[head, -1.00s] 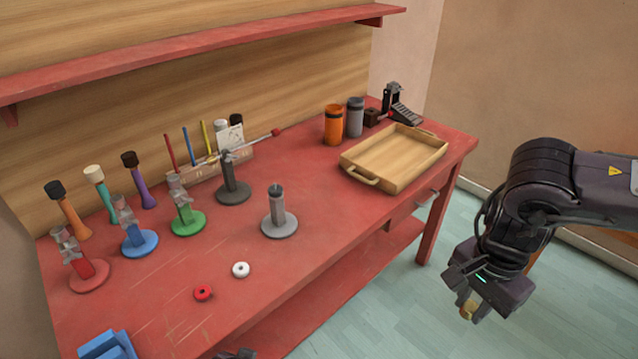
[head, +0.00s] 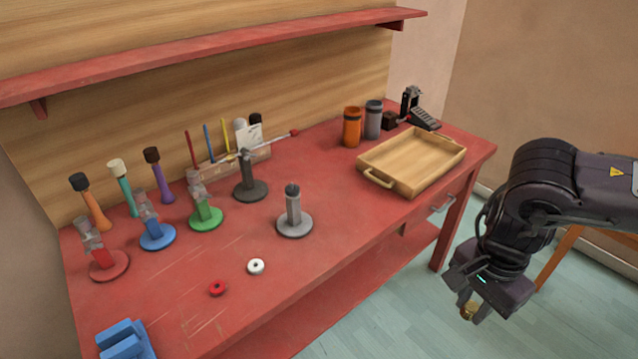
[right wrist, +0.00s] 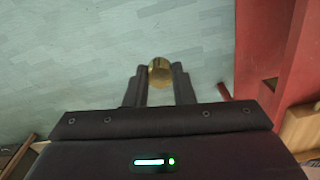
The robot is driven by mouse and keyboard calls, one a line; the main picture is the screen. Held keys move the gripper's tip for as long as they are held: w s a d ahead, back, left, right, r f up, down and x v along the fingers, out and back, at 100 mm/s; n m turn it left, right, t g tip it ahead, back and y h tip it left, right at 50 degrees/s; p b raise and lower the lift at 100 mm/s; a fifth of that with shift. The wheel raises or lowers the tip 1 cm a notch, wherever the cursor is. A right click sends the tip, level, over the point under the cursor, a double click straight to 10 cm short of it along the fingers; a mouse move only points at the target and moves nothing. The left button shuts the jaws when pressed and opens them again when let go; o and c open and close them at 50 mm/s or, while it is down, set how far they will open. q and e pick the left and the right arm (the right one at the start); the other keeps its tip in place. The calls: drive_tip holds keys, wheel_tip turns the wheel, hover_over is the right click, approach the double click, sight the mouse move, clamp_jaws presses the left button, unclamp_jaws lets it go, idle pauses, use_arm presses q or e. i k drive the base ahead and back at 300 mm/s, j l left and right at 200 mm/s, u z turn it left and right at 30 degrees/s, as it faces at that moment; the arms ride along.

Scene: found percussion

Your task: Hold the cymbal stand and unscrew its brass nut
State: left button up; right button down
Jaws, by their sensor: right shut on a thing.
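A brass nut (right wrist: 160,72) is held between the fingertips of my right gripper (head: 471,306). It shows as a small gold piece below the gripper in the head view and as a round gold top in the right wrist view. My right gripper is shut on it, over the floor in front of the table's right end. A light grey stand (head: 294,212) with a round base and a dark top stands upright on the red table, apart from both grippers. I take it for the cymbal stand. My left gripper is out of view.
A wooden tray (head: 412,162) sits at the right end of the red table (head: 330,240). Red, blue and green stands, a dark stand (head: 249,180) and several mallets stand at the left and back.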

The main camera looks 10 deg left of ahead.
sight(295, 223)
drive_tip(key=i+u, duration=0.15)
drive_tip(key=u, duration=0.3)
drive_tip(key=i+l+u, duration=0.1)
drive_tip(key=u, duration=0.35)
drive_tip(key=i+l+u, duration=0.1)
drive_tip(key=u, duration=0.35)
drive_tip(key=i+l+u, duration=0.1)
drive_tip(key=l, duration=0.3)
drive_tip(key=i+l+u, duration=0.1)
drive_tip(key=i+l, duration=0.15)
drive_tip(key=l, duration=0.15)
drive_tip(key=i+l+u, duration=0.1)
drive_tip(key=l, duration=0.3)
drive_tip(key=i+l+u, duration=0.1)
drive_tip(key=l, duration=0.3)
drive_tip(key=i, duration=0.1)
